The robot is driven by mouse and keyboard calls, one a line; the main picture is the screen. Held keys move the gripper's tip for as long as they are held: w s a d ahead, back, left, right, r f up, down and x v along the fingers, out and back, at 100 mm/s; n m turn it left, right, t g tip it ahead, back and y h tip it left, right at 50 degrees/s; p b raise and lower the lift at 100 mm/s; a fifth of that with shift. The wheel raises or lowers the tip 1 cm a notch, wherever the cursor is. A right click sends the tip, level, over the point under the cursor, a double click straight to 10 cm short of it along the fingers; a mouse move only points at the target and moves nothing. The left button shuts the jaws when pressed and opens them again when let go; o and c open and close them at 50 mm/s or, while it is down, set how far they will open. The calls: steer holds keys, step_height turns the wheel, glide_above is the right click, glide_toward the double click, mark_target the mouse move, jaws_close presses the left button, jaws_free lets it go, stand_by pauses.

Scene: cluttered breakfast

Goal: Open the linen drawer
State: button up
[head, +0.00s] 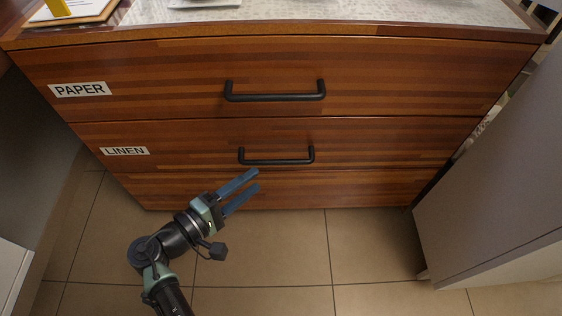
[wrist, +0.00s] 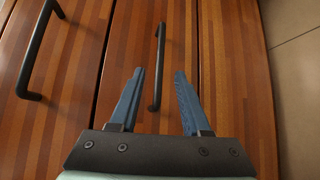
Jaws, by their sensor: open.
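The linen drawer (head: 375,145) is a striped wooden front with a white LINEN label (head: 124,151), below the paper drawer. It sits flush with the cabinet. Its black bar handle (head: 276,161) is at the middle of the front. My gripper (head: 256,180) is open and empty, its two blue fingers pointing at the handle from the lower left in the head view. In the wrist view, the linen handle (wrist: 158,70) lies between the lines of the two fingers (wrist: 160,85), its near end between the fingertips. I cannot tell whether they touch it.
The paper drawer (head: 180,75) above is flush too, with its own black handle (head: 275,95). The worktop (head: 330,15) bears a tray (head: 70,12) at the left. A grey cabinet (head: 500,170) stands at the right. The tiled floor (head: 270,250) in front is clear.

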mark_target(279, 161)
steer(key=shift+b+x, duration=1.8)
steer(key=shift+x, duration=2.9)
jaws_close()
steer(key=shift+a, duration=0.1)
